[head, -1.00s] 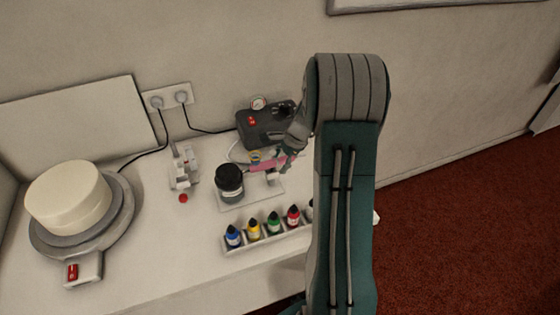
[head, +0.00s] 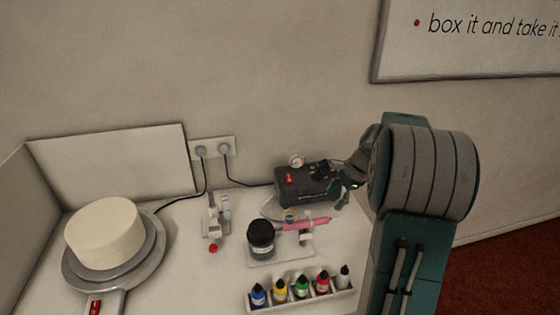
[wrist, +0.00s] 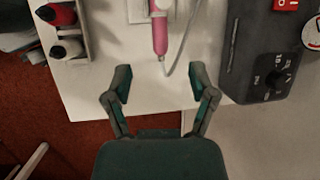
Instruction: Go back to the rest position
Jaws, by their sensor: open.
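My gripper (wrist: 160,88) is open and empty in the wrist view, its two fingers spread apart over the table's edge. In the head view my gripper (head: 346,188) is small and partly hidden by my own arm, near the right side of the black compressor. The pink airbrush (head: 308,223) lies on its holder beside the dark jar, apart from my fingers. The airbrush also shows in the wrist view (wrist: 159,35), beyond the fingertips.
A white cake (head: 104,232) stands on a turntable (head: 70,272) at the left. The compressor (head: 300,187) sits at the back. A tray (head: 300,300) of several colour bottles is in front. A dark jar (head: 261,238) stands between. Red floor (head: 505,262) is clear at right.

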